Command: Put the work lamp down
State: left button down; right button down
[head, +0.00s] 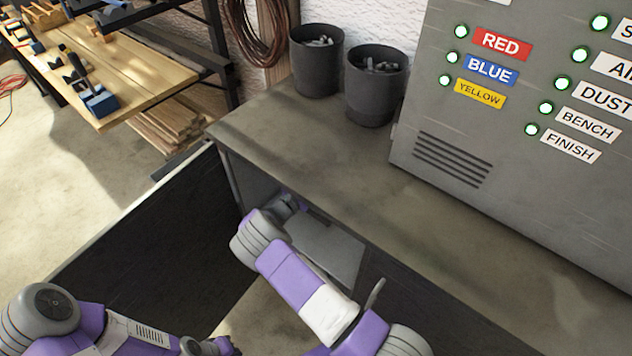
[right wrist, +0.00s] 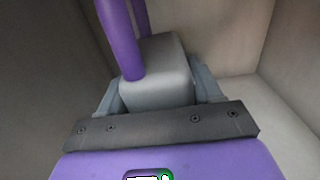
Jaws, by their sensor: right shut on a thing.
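The work lamp (right wrist: 160,68) shows in the right wrist view as a grey block with a purple bar or loop (right wrist: 118,38) rising from it. My right gripper (right wrist: 158,90) is shut on the grey block, with a finger on each side. Pale walls and a pale floor surround it. In the head view my right arm reaches into the open cabinet compartment (head: 338,248) under the counter, with the right gripper (head: 290,203) inside its opening. The lamp's underside is hidden, so I cannot tell whether it touches the floor. My left gripper is out of sight; only left arm parts show.
A dark cabinet door (head: 150,245) stands open left of the compartment. The counter (head: 300,135) above carries two dark bins (head: 317,75) (head: 373,100) and a grey labelled panel (head: 480,135). A wooden workbench (head: 130,75) stands at the upper left. The counter's front strip is clear.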

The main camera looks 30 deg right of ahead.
notch_tip(320, 180, down, 6)
jog(key=shift+w+r+b, duration=0.15)
jog(key=shift+b, duration=0.7)
jog(key=shift+r, duration=0.1)
jog(key=shift+c, duration=0.9)
grip_release()
jog(key=shift+f, duration=0.3)
